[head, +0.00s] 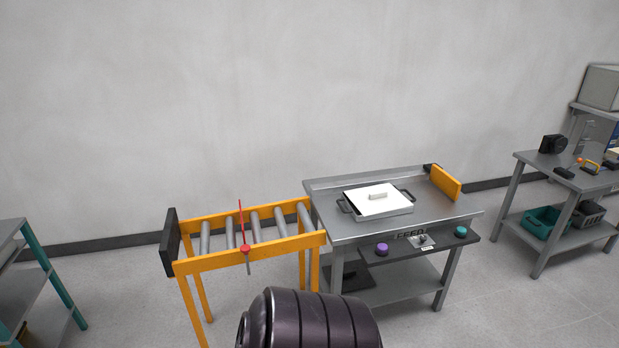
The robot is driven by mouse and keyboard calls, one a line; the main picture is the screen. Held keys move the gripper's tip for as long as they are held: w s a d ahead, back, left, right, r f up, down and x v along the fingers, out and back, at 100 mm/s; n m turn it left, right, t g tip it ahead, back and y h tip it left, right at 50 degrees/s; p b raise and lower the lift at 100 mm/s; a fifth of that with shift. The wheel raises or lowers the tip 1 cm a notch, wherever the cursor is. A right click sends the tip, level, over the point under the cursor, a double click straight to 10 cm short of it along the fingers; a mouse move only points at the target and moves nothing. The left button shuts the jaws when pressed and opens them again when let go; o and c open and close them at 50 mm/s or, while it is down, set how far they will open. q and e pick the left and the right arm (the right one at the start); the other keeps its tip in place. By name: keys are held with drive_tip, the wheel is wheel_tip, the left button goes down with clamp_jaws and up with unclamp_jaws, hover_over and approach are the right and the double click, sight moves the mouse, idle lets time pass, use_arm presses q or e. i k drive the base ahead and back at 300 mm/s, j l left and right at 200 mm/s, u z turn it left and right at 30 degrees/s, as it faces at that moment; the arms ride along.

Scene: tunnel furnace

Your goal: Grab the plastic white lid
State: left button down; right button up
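The white lid (388,203) is a flat square plate with a small raised handle block on top. It sits on a shallow tray with dark side handles (345,207). The tray rests on the grey metal feed table (350,231), right of the picture's middle. A dark ribbed part of my own body shows at the bottom centre, in front of the table. Neither of my grippers is in the head view.
A yellow roller conveyor (249,257) with a red lever joins the table's left side. A yellow block (445,182) stands at the table's right back. A workbench (565,175) with tools and bins is at right, a shelf (22,285) at left. Open floor lies between.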

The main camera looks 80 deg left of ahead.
sight(382, 199)
drive_tip(key=u, duration=2.4)
drive_tip(key=i+l+u, duration=0.15)
drive_tip(key=u, duration=0.3)
drive_tip(key=i+l+u, duration=0.25)
drive_tip(key=u, duration=0.25)
